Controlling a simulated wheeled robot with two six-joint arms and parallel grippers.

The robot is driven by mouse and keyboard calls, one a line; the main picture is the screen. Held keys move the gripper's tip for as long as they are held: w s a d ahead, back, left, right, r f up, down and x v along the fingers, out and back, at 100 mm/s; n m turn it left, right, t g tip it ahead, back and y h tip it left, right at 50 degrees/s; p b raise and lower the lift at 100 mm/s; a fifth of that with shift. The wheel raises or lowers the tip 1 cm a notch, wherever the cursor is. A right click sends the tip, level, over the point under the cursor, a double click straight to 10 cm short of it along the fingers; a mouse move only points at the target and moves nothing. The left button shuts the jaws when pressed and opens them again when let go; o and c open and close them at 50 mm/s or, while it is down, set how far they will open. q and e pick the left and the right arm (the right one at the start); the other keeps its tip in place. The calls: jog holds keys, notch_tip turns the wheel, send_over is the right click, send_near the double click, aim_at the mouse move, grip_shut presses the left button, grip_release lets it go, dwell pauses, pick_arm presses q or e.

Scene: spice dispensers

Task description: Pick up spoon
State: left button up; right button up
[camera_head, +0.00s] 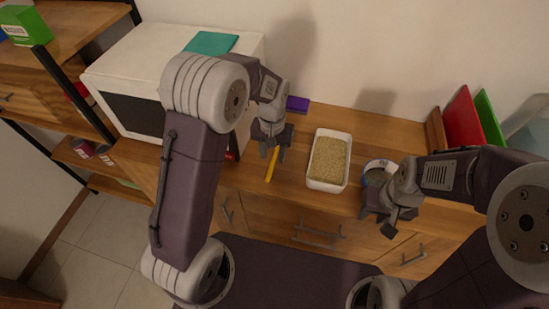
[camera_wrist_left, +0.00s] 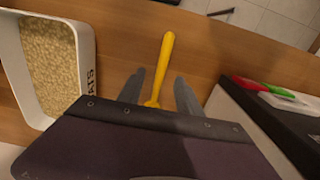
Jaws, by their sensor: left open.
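A yellow spoon (camera_head: 271,164) lies on the wooden counter between the microwave and a white container. In the left wrist view the spoon's yellow handle (camera_wrist_left: 164,62) points away from my gripper, and its near end is hidden behind the gripper body. My left gripper (camera_head: 272,155) is right at the spoon. In the left wrist view its two fingers (camera_wrist_left: 158,90) are apart, with the spoon between them and not clamped. My right gripper (camera_head: 390,228) is at the counter's front edge, by a round blue-rimmed bowl (camera_head: 378,168); its fingers are not clear.
The white container of oats (camera_head: 318,184) stands right of the spoon. A white microwave (camera_head: 120,75) stands on the left with a teal item (camera_head: 211,43) on top. A purple item (camera_head: 297,104) lies behind. Red (camera_head: 463,122) and green boards lean at right.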

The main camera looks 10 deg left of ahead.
aim_at(272, 163)
pick_arm(q)
notch_tip(272, 163, down, 3)
jog(key=shift+f, duration=0.1)
jog(key=shift+w+a+f, duration=0.1)
jog(key=shift+w+f, duration=0.05)
jog(key=shift+f, duration=0.2)
jog(key=shift+r, duration=0.1)
jog(key=c, duration=0.4)
grip_shut()
notch_tip(272, 163, up, 5)
jog(key=shift+f, duration=0.2)
jog(key=d+r, duration=0.2)
jog(key=d, duration=0.2)
jog(key=w+d+r+p, duration=0.1)
jog(key=d+r, duration=0.1)
jog(key=d, duration=0.1)
jog(key=w+d+r, duration=0.1)
jog(key=d+r, duration=0.1)
jog(key=d, duration=0.2)
jog(key=shift+w+d+r, duration=0.1)
jog(key=shift+d+r, duration=0.1)
jog(key=shift+d, duration=0.1)
